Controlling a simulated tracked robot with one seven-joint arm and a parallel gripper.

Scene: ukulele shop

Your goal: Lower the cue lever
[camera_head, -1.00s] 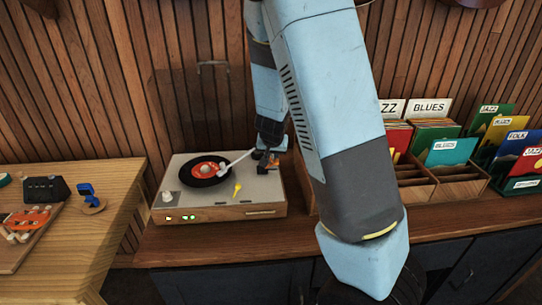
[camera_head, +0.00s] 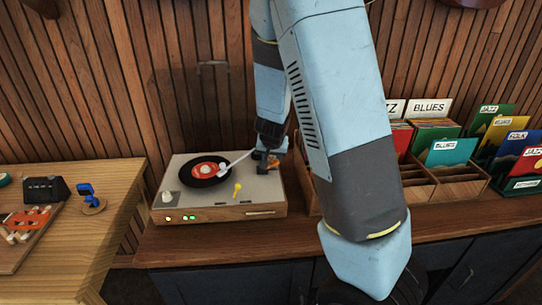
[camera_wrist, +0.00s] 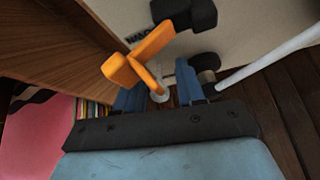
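The turntable (camera_head: 222,208) is a pale box with a black record (camera_head: 205,171) and a white tonearm (camera_head: 238,160) reaching over it. An orange lever (camera_wrist: 150,52) on a short pale post stands at the turntable's back right; I take it for the cue lever. In the head view my gripper (camera_head: 270,152) is low beside it, partly hidden by the arm. In the wrist view my gripper (camera_wrist: 160,92) has its blue fingers apart, with the orange lever's lower part between them. I cannot tell whether either finger touches it. A smaller yellow lever (camera_head: 237,189) stands near the turntable's front.
The white tonearm rod (camera_wrist: 265,62) passes close to the right finger. Crates of records (camera_head: 460,187) stand on the counter at right. A wooden table (camera_head: 90,235) with small items is at left. The slatted wall is close behind the turntable.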

